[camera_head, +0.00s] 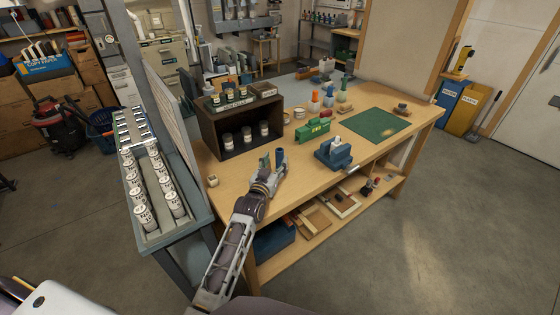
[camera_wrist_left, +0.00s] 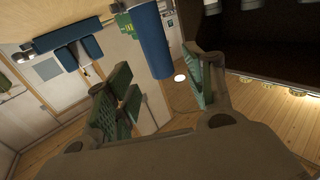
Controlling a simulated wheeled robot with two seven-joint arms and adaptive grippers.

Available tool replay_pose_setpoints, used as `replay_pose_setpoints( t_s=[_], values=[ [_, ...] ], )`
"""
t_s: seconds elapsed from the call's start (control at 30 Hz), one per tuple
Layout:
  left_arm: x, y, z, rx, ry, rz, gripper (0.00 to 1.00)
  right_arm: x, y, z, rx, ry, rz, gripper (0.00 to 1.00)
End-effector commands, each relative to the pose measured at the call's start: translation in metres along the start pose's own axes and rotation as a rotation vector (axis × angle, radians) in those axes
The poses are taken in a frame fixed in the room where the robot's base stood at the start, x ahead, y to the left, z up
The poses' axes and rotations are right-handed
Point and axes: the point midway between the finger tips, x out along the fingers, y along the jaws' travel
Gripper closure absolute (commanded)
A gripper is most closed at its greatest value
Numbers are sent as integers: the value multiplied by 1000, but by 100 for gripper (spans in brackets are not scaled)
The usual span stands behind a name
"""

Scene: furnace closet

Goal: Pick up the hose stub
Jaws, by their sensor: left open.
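The hose stub appears to be a dark blue cylinder (camera_head: 280,156), upright on the wooden workbench close to my left gripper (camera_head: 270,167). In the left wrist view the blue cylinder (camera_wrist_left: 151,40) shows large, just beyond the gap between the green-padded fingers (camera_wrist_left: 155,84). The left gripper is open, with nothing between its fingers. I cannot tell whether a finger touches the cylinder. My right gripper is in neither view.
A dark wooden cubby (camera_head: 218,136) with jars stands behind the gripper. A blue vise (camera_head: 334,154) and a green box (camera_head: 312,130) are to the right. A green mat (camera_head: 376,124) lies farther right. A rack of white cans (camera_head: 151,222) stands left.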

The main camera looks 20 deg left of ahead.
Motion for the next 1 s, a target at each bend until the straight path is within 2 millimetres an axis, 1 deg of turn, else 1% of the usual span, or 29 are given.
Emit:
replay_pose_setpoints(
  t_s=[0.17,0.3,0.5,0.73,1.0],
  values=[
    [9,0,-1,0,1,0,47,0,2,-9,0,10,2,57],
    [20,0,-1,0,1,0,47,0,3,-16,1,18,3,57],
    [37,0,-1,0,1,0,47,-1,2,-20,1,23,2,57],
    [52,0,0,0,0,0,47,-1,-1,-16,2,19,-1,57],
    [57,0,-1,0,0,-1,47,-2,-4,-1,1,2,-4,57]
  ],
)
